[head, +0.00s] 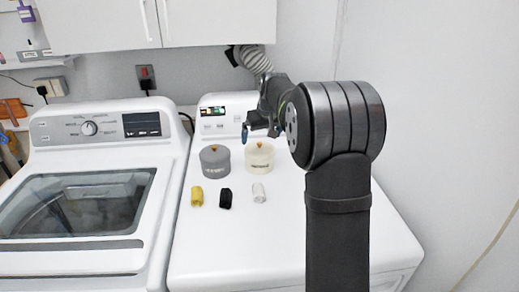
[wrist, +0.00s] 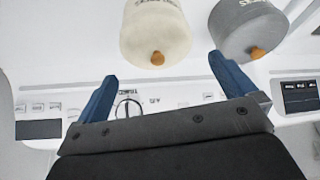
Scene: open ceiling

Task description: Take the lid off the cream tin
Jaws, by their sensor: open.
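The cream tin (head: 260,162) stands upright on the white machine top, its lid on, with a small orange-brown knob (head: 254,141) on top. In the wrist view the cream tin (wrist: 155,30) is at the upper middle, its knob (wrist: 158,58) lying in the picture between my fingertips. My gripper (head: 246,134) is open and empty, its blue fingers just above and beside the knob in the head view. In the wrist view the gripper (wrist: 162,68) has its fingers spread wide. I cannot tell the exact height gap to the knob.
A grey tin (head: 215,163) with a similar knob stands close to the left of the cream tin. Yellow (head: 197,196), black (head: 226,198) and white (head: 259,193) small items lie in front. The control panel (head: 226,117) rises behind. The front of the top is clear.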

